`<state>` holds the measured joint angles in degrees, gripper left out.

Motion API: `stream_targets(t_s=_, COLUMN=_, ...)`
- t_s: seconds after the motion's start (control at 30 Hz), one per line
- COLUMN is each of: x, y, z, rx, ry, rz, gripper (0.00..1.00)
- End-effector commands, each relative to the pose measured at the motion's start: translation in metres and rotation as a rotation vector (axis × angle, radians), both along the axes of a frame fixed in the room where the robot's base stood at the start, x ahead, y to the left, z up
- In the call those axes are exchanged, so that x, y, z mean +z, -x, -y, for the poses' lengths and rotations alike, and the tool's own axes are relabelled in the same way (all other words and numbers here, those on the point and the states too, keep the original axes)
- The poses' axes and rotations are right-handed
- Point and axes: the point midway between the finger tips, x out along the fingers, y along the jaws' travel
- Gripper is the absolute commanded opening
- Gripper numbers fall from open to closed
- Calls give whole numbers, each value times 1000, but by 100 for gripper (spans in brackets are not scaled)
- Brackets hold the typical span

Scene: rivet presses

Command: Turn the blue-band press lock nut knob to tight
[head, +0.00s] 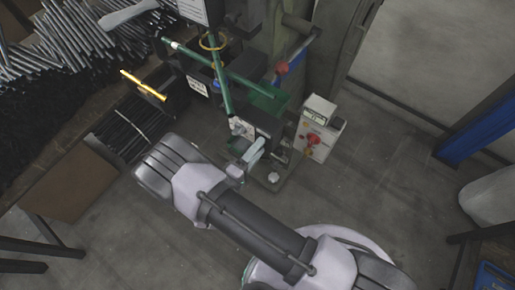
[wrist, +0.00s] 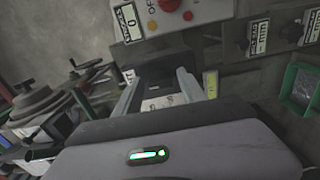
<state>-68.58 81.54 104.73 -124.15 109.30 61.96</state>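A press with green parts (head: 226,85) stands at the upper middle of the head view. A small blue patch (head: 217,84) shows on it, but I cannot tell whether it is the blue band. My gripper (head: 257,148) is at the lower front of this machine. In the wrist view my gripper (wrist: 157,82) has its two pale fingers apart, with a dark block (wrist: 158,72) seen between and beyond them. I see nothing held. Small dark knobs (wrist: 244,43) with scale labels sit on a panel at the upper right. I cannot tell which knob is the lock nut.
A control box (head: 317,125) with a red button (head: 313,140) stands right of the press. Dark handwheels (wrist: 45,104) are at the left in the wrist view. Piled metal rods (head: 75,50) lie at the upper left.

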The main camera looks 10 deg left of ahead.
Motion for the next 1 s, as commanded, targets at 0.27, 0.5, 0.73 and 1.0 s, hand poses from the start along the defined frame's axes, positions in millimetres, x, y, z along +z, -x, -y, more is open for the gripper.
stream_targets(t_s=0.27, x=0, y=0, z=0, rx=0, ry=0, rz=0, gripper=55)
stream_targets(t_s=0.5, x=1, y=3, z=-2, rx=1, ry=0, rz=0, gripper=55)
stream_targets(t_s=0.73, x=3, y=50, z=-22, rx=7, ry=0, rz=1, gripper=55)
stream_targets(t_s=1.0, x=2, y=129, z=-54, rx=5, ry=-2, rz=1, gripper=55)
